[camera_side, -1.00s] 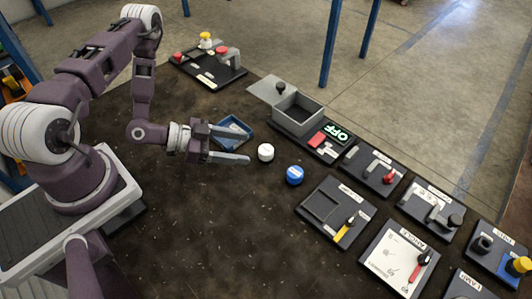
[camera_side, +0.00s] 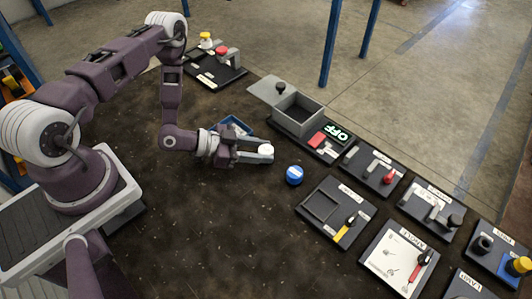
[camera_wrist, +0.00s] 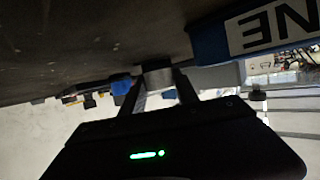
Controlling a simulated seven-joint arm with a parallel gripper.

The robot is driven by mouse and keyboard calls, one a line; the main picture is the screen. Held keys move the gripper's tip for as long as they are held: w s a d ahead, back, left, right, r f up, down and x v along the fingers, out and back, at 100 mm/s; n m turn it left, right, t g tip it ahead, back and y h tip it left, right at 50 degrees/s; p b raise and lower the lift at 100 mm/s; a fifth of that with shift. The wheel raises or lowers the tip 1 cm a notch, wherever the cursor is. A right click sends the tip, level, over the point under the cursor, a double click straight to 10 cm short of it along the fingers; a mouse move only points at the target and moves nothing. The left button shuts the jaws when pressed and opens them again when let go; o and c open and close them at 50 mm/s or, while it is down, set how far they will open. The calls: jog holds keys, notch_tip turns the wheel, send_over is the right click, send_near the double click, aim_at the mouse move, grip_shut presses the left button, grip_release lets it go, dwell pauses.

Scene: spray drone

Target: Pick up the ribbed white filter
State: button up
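The ribbed white filter (camera_side: 265,149) is a small round white piece at table height. It sits between the fingertips of my gripper (camera_side: 262,151) in the side view. The fingers lie close against it on both sides, and its lower part is hidden by the near finger. In the wrist view the filter (camera_wrist: 157,76) is grey in shadow, between the tips of the two fingers (camera_wrist: 160,85). Its ribs are too small to make out.
A blue tray (camera_side: 234,124) lies behind my gripper. A grey open box (camera_side: 297,113) and several dark panels with handles line the right side. The table front is clear.

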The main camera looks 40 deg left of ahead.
grip_shut()
notch_tip(320, 180, up, 10)
jog(key=shift+f, duration=0.2)
notch_tip(320, 180, up, 8)
jog(key=n+y, duration=0.1)
send_over(261, 150)
jog(key=w+a, duration=0.3)
jog(key=a, duration=0.1)
jog(key=a+r+n+t+y, duration=0.2)
jog(key=a+r+n+y, duration=0.15)
jog(key=r, duration=0.75)
jog(key=s+d+f+m+h, duration=0.1)
jog(key=s+f, duration=0.2)
jog(key=f, duration=0.6)
jog(key=s+d+f+m+g+h, duration=0.1)
jog(key=s+f+m+h, duration=0.1)
jog(key=f, duration=0.8)
jog(key=s+d+f+m+g+h, duration=0.1)
jog(key=s+f, duration=0.3)
jog(key=f, duration=0.5)
jog(key=shift+s+f+m+h, duration=0.15)
jog(key=shift+m+h, duration=0.3)
